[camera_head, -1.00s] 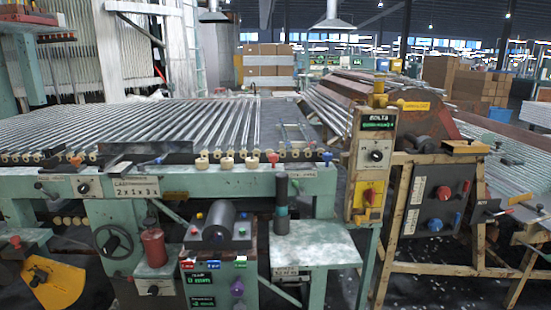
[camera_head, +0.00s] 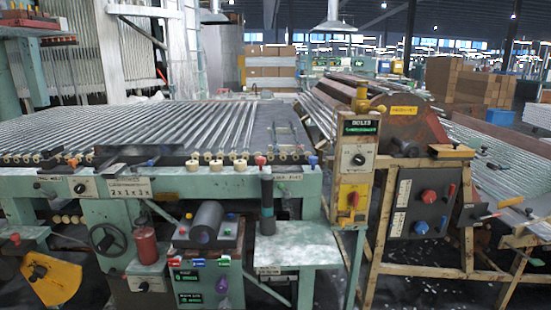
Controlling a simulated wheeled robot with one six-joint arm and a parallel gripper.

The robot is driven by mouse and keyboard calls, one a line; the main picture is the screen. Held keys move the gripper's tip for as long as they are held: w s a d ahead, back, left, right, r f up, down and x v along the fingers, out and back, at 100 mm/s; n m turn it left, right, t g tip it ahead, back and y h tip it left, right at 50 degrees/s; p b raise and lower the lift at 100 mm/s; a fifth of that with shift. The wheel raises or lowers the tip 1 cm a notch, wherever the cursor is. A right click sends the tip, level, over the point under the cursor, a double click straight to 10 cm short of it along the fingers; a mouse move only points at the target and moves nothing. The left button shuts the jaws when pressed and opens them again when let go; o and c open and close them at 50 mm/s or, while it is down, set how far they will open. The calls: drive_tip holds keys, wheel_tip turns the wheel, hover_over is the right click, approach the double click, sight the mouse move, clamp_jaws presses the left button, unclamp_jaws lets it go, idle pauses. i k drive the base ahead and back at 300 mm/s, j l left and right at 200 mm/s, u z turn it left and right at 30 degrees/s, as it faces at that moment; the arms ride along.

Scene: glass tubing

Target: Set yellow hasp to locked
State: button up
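A yellow panel with a red rotary handle (camera_head: 352,199) is fixed low on a tan upright post (camera_head: 357,160), right of the middle in the head view. It is the yellow fitting that best matches the hasp. The red handle looks roughly upright, but the hasp's own shape and whether it is locked are too small to tell. Above it on the same post are a black dial (camera_head: 358,160) and a small green-lit display (camera_head: 361,128). My gripper is not in view.
A green machine bench (camera_head: 200,184) with rows of glass tubes (camera_head: 170,128) fills the left. A small grey-topped table (camera_head: 299,246) stands just left of the post. A tan frame with a dark control box (camera_head: 424,203) stands to the right. A yellow guard (camera_head: 52,279) is at lower left.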

sight(342, 222)
drive_tip(key=k+l+z, duration=0.2)
drive_tip(key=k, duration=0.3)
drive_tip(key=k+j+u, duration=0.15)
drive_tip(key=k, duration=0.3)
drive_tip(key=i+l, duration=0.15)
drive_tip(key=i, duration=0.25)
drive_tip(key=i+l+u, duration=0.1)
drive_tip(key=i, duration=0.35)
drive_tip(key=i+l, duration=0.25)
drive_tip(key=i, duration=0.15)
